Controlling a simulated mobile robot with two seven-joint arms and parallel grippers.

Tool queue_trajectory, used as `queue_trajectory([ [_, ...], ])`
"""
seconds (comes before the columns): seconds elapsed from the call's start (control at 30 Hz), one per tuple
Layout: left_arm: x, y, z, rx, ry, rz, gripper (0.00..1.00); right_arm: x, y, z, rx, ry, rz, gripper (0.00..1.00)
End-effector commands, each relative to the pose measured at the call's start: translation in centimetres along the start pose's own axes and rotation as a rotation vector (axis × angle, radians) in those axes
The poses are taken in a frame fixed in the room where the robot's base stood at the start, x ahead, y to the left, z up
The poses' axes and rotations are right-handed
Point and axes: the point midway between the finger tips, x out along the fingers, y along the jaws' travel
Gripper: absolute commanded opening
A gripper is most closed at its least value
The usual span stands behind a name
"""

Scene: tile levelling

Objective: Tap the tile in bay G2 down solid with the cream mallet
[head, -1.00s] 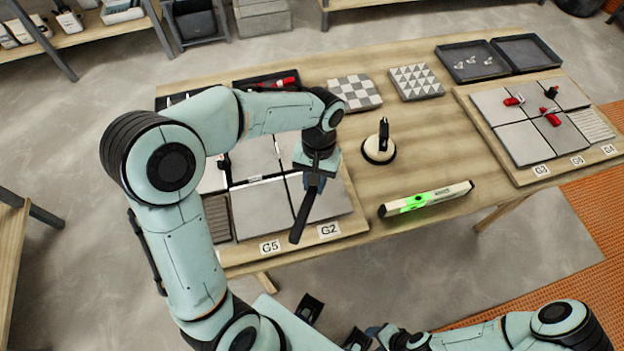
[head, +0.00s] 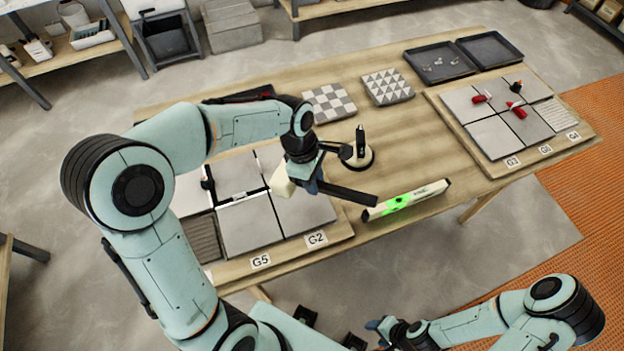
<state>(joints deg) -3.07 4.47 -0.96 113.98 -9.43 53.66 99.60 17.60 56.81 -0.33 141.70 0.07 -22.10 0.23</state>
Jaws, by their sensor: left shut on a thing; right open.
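The G2 tile (head: 305,214) is a plain grey square at the front right of the near board, behind the label G2 (head: 316,238). My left gripper (head: 308,183) is shut on the cream mallet above the back part of this tile. The mallet's cream head (head: 282,181) shows left of the gripper, and its dark handle (head: 348,193) points right. I cannot tell whether the head touches the tile. My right gripper (head: 378,327) is low at the bottom edge, away from the table, open, with nothing visible in it.
The G5 tile (head: 250,226) lies left of G2. A suction cup (head: 358,157) stands behind the mallet handle, and a spirit level (head: 406,200) with a green glow lies to the right. Patterned tiles (head: 330,103) and a second tile board (head: 548,147) lie farther off.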

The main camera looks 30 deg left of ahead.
Motion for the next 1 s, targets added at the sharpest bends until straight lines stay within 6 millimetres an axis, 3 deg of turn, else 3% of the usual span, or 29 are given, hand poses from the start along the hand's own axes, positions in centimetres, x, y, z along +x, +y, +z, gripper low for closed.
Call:
queue_trajectory([
  [0.7,7.9,-0.1,-1.7,0.004,0.001,-0.002,0.0,6.6,3.1,2.1,0.013,-0.035,0.012,0.54],
  [0.87,8.0,0.0,-1.8,0.005,0.0,0.0,0.0,6.6,3.1,2.1,0.013,-0.035,0.012,0.54],
  [1.0,6.2,0.1,-1.4,0.005,0.0,0.003,0.0,5.1,2.5,1.8,0.01,-0.029,0.01,0.54],
])
